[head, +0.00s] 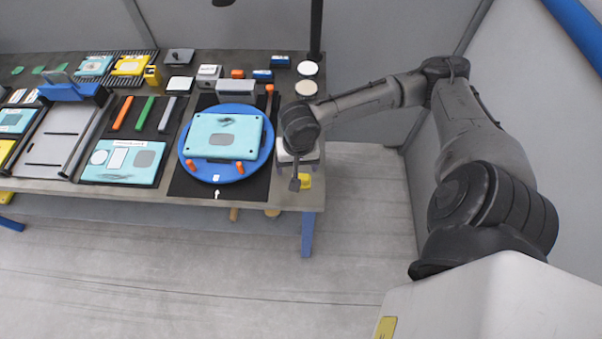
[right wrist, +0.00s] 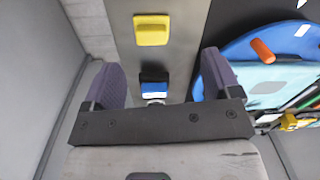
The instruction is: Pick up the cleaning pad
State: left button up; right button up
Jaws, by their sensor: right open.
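A small yellow pad (right wrist: 151,30), which looks like the cleaning pad, lies flat near the table's right edge. In the right wrist view my right gripper (right wrist: 160,72) is open and empty. A small black, blue and white block (right wrist: 154,84) shows between its fingers, and the yellow pad lies beyond it. I cannot tell the gripper's height above the table. My left gripper is not in view.
A blue round turntable (head: 187,163) with a light-blue case (head: 200,125) on it stands left of the right gripper. White discs (head: 307,68) lie on the back right of the table. A tray (head: 45,150) and coloured bars are farther left.

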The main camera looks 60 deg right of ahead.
notch_tip(320, 180, up, 2)
jog(key=d+m, duration=0.2)
jog(key=b, duration=0.1)
send_over(301, 176)
notch_tip(301, 176, down, 8)
jog(key=shift+s+a+r, duration=0.1)
jog(key=shift+r, duration=0.15)
jog(key=shift+f+b, duration=0.5)
jog(key=shift+f, duration=2.35)
jog(key=c, duration=1.1)
jog(key=shift+r, duration=0.15)
